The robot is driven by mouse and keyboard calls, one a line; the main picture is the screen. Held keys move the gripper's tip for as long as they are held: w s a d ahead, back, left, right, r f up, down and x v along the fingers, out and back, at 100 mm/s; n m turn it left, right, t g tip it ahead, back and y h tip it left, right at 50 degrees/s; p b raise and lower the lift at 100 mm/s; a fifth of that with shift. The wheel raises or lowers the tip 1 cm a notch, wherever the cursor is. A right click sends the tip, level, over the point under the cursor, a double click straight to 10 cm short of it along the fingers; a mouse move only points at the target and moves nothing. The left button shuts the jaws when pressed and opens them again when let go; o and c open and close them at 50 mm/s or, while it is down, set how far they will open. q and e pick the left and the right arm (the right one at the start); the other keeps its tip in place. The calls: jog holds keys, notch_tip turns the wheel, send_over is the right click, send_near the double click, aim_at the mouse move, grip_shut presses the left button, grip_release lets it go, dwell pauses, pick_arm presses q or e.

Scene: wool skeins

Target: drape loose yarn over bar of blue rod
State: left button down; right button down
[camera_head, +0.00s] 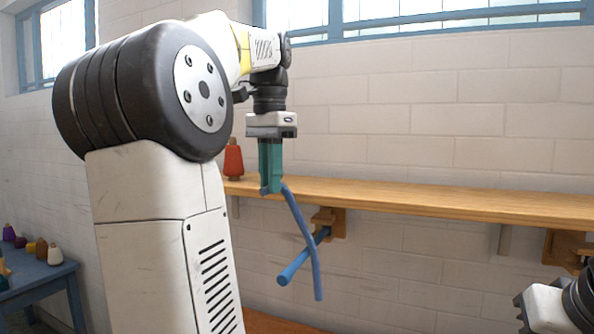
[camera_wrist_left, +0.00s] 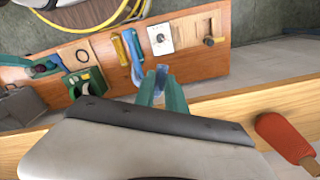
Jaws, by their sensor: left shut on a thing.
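My left gripper (camera_head: 271,188) has teal fingers pointing down, shut on the upper end of the loose blue yarn (camera_head: 303,228). The yarn hangs down to the right as one strand, its lower end free. The blue rod (camera_head: 294,270) juts out from a wooden bracket under the shelf. In the head view the strand crosses the rod near its middle; I cannot tell whether they touch. In the left wrist view the left gripper (camera_wrist_left: 160,92) has blue yarn (camera_wrist_left: 135,68) beside its fingertips. Of my right gripper only the white body (camera_head: 545,308) shows; its fingers are hidden.
A wooden shelf (camera_head: 430,200) runs along the brick wall, with a red spool (camera_head: 233,160) on it near my left gripper. Another wooden bracket (camera_head: 566,248) is at the far right. A blue table (camera_head: 45,277) with several spools stands at the left. Space between the brackets is clear.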

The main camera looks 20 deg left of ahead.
pick_arm(q)
notch_tip(320, 180, down, 8)
jog(key=a, duration=0.1)
jog(key=shift+r, duration=0.15)
jog(key=shift+w, duration=0.1)
dwell(0.4)
